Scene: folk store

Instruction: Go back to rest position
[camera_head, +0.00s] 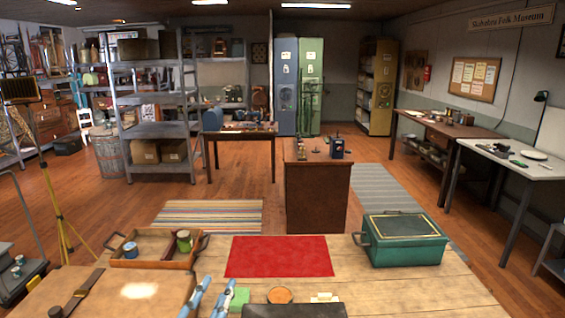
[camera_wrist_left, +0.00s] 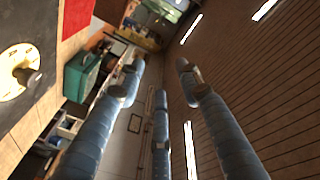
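My left gripper (camera_head: 210,294) shows at the bottom edge of the head view, with blue fingers pointing away over the near side of the wooden table (camera_head: 420,294). In the left wrist view its three blue fingers (camera_wrist_left: 158,85) are spread apart with nothing between them, so it is open and empty. The wrist view is turned on its side. My right gripper is in neither view.
On the table are a wooden tray (camera_head: 152,263) with jars, a red cloth (camera_head: 279,256), a green box (camera_head: 404,240), a green block (camera_head: 239,298) and a brown case with a strap (camera_head: 130,292). A wooden counter (camera_head: 316,190) stands beyond.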

